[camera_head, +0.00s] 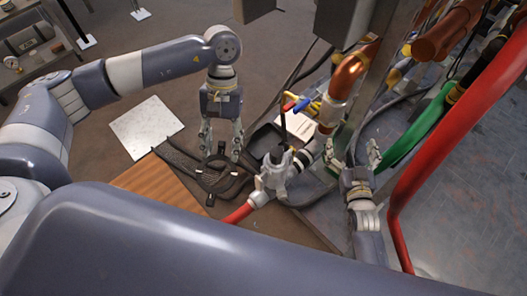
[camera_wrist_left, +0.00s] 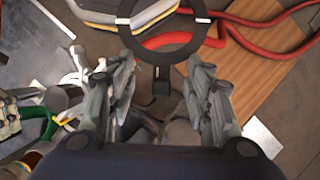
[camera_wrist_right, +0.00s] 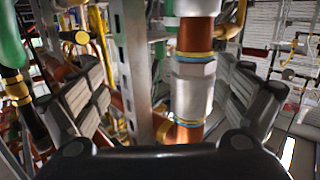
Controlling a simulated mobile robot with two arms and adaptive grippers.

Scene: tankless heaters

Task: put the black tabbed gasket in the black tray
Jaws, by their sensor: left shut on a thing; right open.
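The black tabbed gasket (camera_head: 222,160) is a dark ring with short pale-marked tabs. In the left wrist view the gasket (camera_wrist_left: 163,56) lies just beyond the fingertips, one tab running back between them. My left gripper (camera_head: 221,148) points down and is shut on the gasket, left of the tray; its left wrist view (camera_wrist_left: 165,85) shows the fingers on either side of the tab. The black tray (camera_head: 262,140) is partly hidden behind a valve and pipes. My right gripper (camera_head: 355,158) is open and empty, right of the valve; it also shows in the right wrist view (camera_wrist_right: 160,95).
A white valve (camera_head: 275,175) with a red hose stands in front of the tray. A copper pipe (camera_head: 350,75) and a large red pipe (camera_head: 455,120) crowd the right. A wooden board (camera_head: 160,187) and a pale plate (camera_head: 146,127) lie at the left.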

